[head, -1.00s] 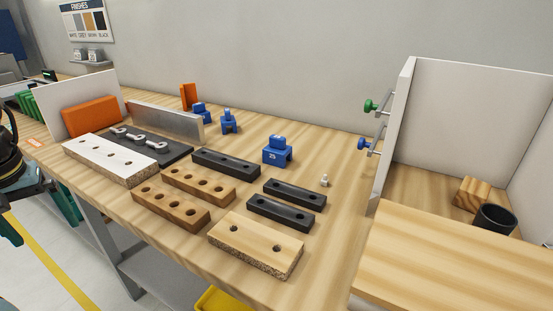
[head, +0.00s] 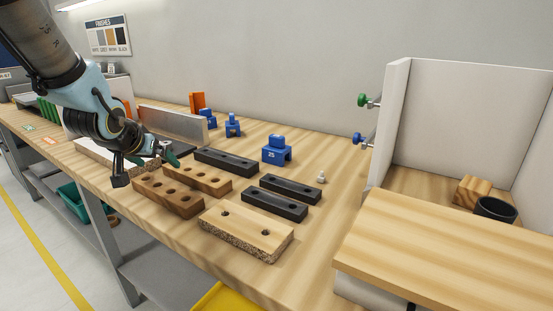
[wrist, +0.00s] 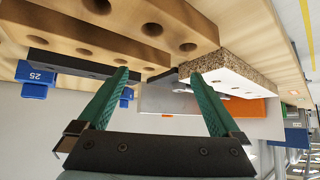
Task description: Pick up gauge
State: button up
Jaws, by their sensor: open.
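No object is labelled as a gauge. A blue block marked 25 (head: 276,150) stands upright on the workbench (head: 330,215), behind the black bars. It also shows at the left edge of the wrist view (wrist: 36,78). Two smaller blue pieces, one nearer (head: 233,126) and one farther (head: 208,118), stand farther back by the metal fence. My gripper (head: 148,166) is open and empty, at the left over the bench front, near the brown drilled blocks and apart from the blue block. Its green fingers (wrist: 160,76) are spread in the wrist view.
Brown drilled blocks (head: 168,195), black bars (head: 274,205) and a pale drilled board (head: 246,231) crowd the bench front. A metal fence (head: 172,122) stands behind my gripper. A white-walled box (head: 400,120) with green and blue knobs stands at right.

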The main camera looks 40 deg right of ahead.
aim_at(275, 145)
jog(key=s+d+m+h, duration=0.1)
jog(key=d, duration=0.3)
jog(key=s+d+m+h+b, duration=0.1)
jog(key=s+d, duration=0.1)
jog(key=d, duration=0.3)
jog(key=s+d+m+h+b, duration=0.1)
jog(key=s+d+h, duration=0.1)
jog(key=d, duration=0.2)
jog(key=shift+d+f+g, duration=0.2)
jog(key=shift+g, duration=0.2)
jog(key=s+d+m+h, duration=0.1)
jog(key=s+d, duration=0.1)
jog(key=s+d+r+m+g+h+b, duration=0.1)
jog(key=s+d, duration=0.1)
jog(key=d, duration=0.1)
jog(key=s+d+g, duration=0.1)
jog(key=s+d, duration=0.1)
jog(key=d, duration=0.1)
jog(key=shift+s+d+r+m+h+b, duration=0.1)
jog(key=shift+d+r+m+h+b, duration=0.1)
jog(key=shift+d+m+h+b, duration=0.15)
jog(key=x, duration=0.4)
jog(key=shift+s+d+p, duration=0.15)
jog(key=shift+d+p, duration=0.2)
jog(key=shift+p, duration=0.05)
jog(key=shift+p+x, duration=0.85)
jog(key=shift+x, duration=2.15)
jog(key=shift+r, duration=0.15)
jog(key=shift+c, duration=0.4)
jog(key=c, duration=1.1)
